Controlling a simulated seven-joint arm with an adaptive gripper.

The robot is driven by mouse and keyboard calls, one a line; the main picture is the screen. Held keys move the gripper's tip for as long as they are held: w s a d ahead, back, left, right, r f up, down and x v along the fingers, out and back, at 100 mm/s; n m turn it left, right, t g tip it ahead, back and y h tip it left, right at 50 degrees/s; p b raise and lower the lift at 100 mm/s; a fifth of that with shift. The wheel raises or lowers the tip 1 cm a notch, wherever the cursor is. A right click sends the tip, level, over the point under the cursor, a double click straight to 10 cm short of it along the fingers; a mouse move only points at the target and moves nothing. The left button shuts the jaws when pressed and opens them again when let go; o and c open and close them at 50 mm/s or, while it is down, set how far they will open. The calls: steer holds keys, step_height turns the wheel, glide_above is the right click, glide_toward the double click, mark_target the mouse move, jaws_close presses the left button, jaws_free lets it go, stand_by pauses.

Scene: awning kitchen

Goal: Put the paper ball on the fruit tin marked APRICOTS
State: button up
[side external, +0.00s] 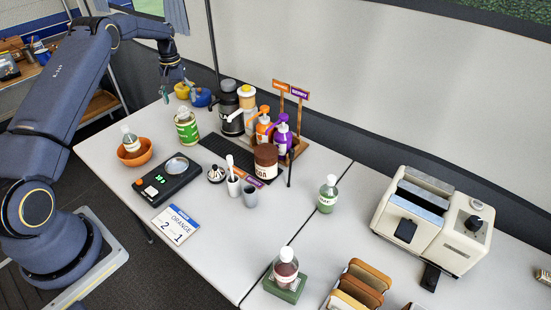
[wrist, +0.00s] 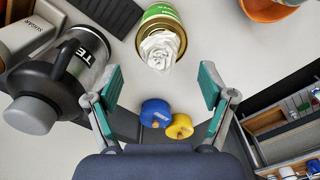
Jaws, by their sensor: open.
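A white crumpled paper ball (wrist: 160,48) rests at the top of a green tin with a gold rim (wrist: 168,12). In the side view, the green tin (side external: 187,132) stands upright near the back left of the table, with the white paper ball (side external: 183,111) at its top. I cannot read the fruit name on the tin. My gripper (wrist: 162,67) is open and empty, its teal fingers apart on either side of the view. In the side view my gripper (side external: 172,90) is behind the tin, above the table's far left corner, partly hidden by the arm.
Blue (wrist: 155,112) and yellow (wrist: 180,126) objects lie below my gripper. A dark TEA dispenser (side external: 229,108) and pump bottles (side external: 264,128) stand right of the tin. An orange bowl (side external: 135,155) and a scale (side external: 167,180) are in front. Bare table surrounds the date card (side external: 176,224).

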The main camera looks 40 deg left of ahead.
mark_target(183, 109)
steer(key=s+d+r+m, duration=0.1)
steer(key=d+r, duration=0.3)
steer(key=r, duration=0.3)
steer(key=s+d+r+m+t, duration=0.1)
steer(key=d+r, duration=0.3)
steer(key=r, duration=0.3)
steer(key=d+r, duration=0.4)
steer(key=r, duration=0.3)
steer(key=s+d+r+m+t, duration=0.2)
steer(key=s+d+r, duration=0.3)
steer(key=s+d, duration=0.15)
steer(key=s+d+f+m+t, duration=0.1)
steer(key=s+d+m, duration=0.1)
steer(key=s+d, duration=0.4)
steer(key=s+d+f+m+t, duration=0.1)
steer(key=s+d, duration=0.6)
steer(key=s, duration=0.7)
steer(key=shift+s+d+f+m+t, duration=0.3)
steer(key=shift+f+m, duration=0.25)
steer(key=shift+m, duration=0.45)
